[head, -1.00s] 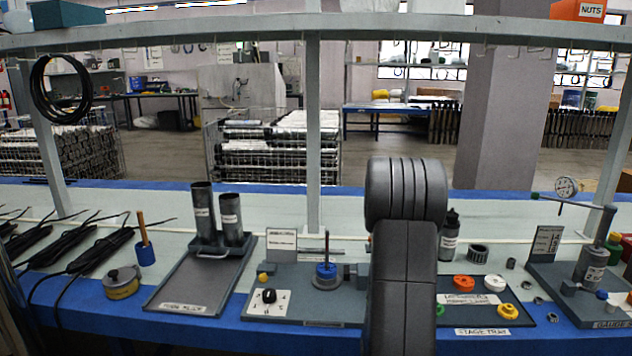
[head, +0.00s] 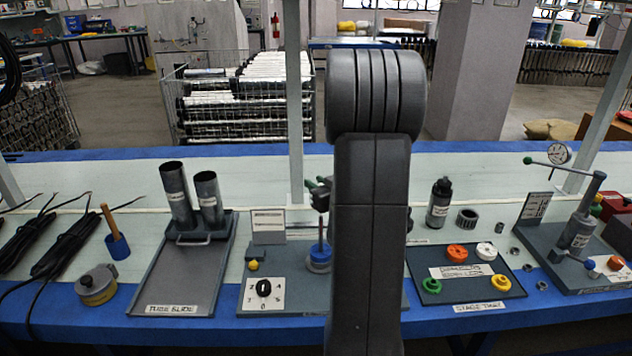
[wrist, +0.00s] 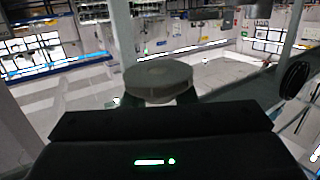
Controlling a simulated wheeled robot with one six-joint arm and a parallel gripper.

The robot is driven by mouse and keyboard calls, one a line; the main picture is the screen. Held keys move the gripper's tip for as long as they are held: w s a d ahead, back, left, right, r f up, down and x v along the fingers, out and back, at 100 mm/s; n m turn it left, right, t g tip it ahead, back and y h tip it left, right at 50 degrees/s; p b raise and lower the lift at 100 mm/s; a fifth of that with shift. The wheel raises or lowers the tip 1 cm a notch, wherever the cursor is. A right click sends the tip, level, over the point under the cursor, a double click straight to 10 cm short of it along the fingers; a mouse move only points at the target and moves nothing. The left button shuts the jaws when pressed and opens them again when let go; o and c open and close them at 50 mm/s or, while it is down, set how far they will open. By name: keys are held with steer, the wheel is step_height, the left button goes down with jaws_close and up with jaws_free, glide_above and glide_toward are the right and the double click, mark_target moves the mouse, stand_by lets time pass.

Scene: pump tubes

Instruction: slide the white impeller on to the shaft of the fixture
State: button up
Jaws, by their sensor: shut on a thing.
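My gripper (wrist: 159,98) is shut on a pale, round, disc-like piece, which looks like a white impeller (wrist: 158,77) in the wrist view. In the head view my arm hides most of the gripper; a dark part of it (head: 319,190) shows above and behind the fixture (head: 290,297). The fixture's upright shaft (head: 321,230) stands just left of my arm, with a blue impeller (head: 319,259) around it low down. The held piece is apart from the shaft, as far as I can see.
The stage tray (head: 462,272) right of my arm holds orange (head: 457,251), white (head: 486,250), green (head: 431,286) and yellow (head: 501,283) impellers. A gauge stand (head: 580,230) is at right, a tube slide (head: 180,285) at left.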

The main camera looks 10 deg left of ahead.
step_height(320, 180, down, 6)
steer(key=b, duration=0.5)
steer(key=shift+b, duration=0.3)
steer(key=shift+b, duration=0.55)
stand_by(1.8)
steer(key=shift+f+b, duration=0.3)
steer(key=shift+f, duration=0.1)
steer(key=shift+f+b, duration=0.8)
steer(key=shift+f, duration=0.15)
steer(key=o, duration=1)
steer(key=shift+r, duration=0.1)
steer(key=shift+o, duration=0.2)
steer(key=p+v, duration=0.1)
steer(key=v, duration=1.3)
steer(key=shift+p, duration=0.3)
steer(key=shift+w+a+r, duration=0.1)
